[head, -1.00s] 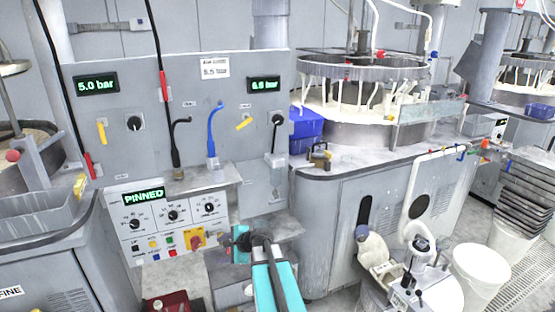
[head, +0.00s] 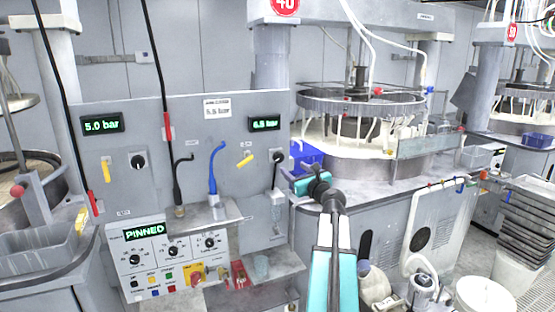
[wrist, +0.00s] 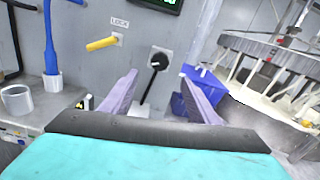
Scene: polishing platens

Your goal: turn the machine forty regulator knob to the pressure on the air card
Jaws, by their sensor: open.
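The air card (head: 217,107) is a white label on the grey panel; its large figure looks like 5.5. The right display (head: 264,124) reads about 6.5 bar. Below it is a black regulator knob (head: 278,157), under the red 40 sign (head: 285,5). In the wrist view the knob (wrist: 159,61) sits on a pale plate, just beyond and between my open fingers. My gripper (wrist: 162,85) is open, empty and apart from the knob. In the head view my teal gripper (head: 290,176) is right of and below the knob; its fingertips are hard to make out.
A yellow lock lever (wrist: 102,44) is left of the knob, with a blue hose (wrist: 50,45) farther left. A blue bin (head: 308,155) stands close on the right. A second knob (head: 138,160) and a 5.0 bar display (head: 101,124) are on the panel's left.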

